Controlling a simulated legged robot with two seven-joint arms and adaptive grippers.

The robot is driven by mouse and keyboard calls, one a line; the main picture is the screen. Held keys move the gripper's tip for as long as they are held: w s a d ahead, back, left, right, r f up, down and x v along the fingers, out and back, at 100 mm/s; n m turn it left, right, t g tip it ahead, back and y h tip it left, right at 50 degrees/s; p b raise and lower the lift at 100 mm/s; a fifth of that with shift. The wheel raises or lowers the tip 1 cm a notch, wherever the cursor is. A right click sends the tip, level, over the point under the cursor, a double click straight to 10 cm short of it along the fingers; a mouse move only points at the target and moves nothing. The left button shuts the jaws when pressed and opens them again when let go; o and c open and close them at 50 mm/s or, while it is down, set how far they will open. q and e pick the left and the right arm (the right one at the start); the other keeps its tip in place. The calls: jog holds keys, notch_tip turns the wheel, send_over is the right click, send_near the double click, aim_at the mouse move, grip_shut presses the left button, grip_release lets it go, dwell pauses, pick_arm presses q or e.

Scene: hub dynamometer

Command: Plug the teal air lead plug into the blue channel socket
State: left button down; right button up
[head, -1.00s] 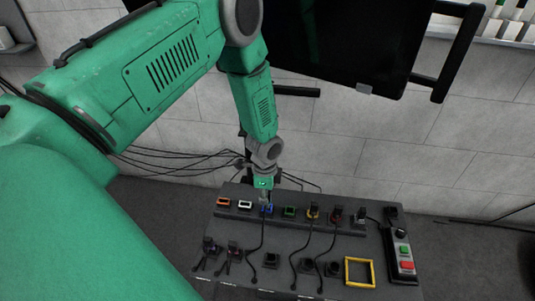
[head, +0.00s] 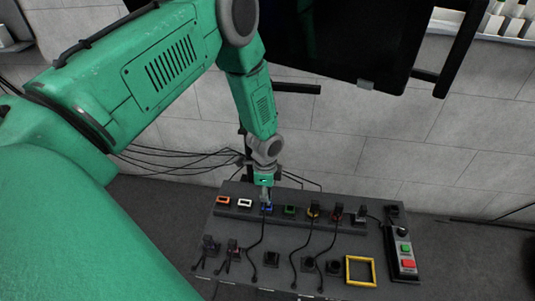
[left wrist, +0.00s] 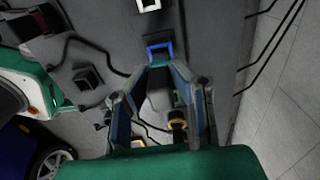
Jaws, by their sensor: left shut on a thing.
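The blue channel socket (head: 267,209) is in the back row of the dark panel. It also shows as a blue frame (left wrist: 160,48) in the left wrist view, just beyond my left fingertips. My left gripper (head: 266,201) points down at this socket, with its fingers (left wrist: 165,68) drawn together at the tips. A dark lead (head: 262,235) runs from the gripper area toward the front of the panel. I cannot tell how far the plug sits in the socket. My right gripper is out of view.
The back row also holds orange (head: 223,200), white (head: 245,203) and green (head: 290,210) sockets. Plugs with leads stand at the yellow (head: 313,211) and red (head: 337,214) ones. A yellow square frame (head: 347,271) and a button box (head: 405,252) are at the right.

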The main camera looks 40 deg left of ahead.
pick_arm(q)
jog(key=shift+f, duration=0.1)
dwell(0.5)
jog(key=shift+f+b, duration=0.95)
jog(key=shift+f, duration=0.35)
jog(key=shift+f, duration=0.1)
jog(key=c, duration=1.3)
grip_release()
jog(key=shift+c, duration=0.2)
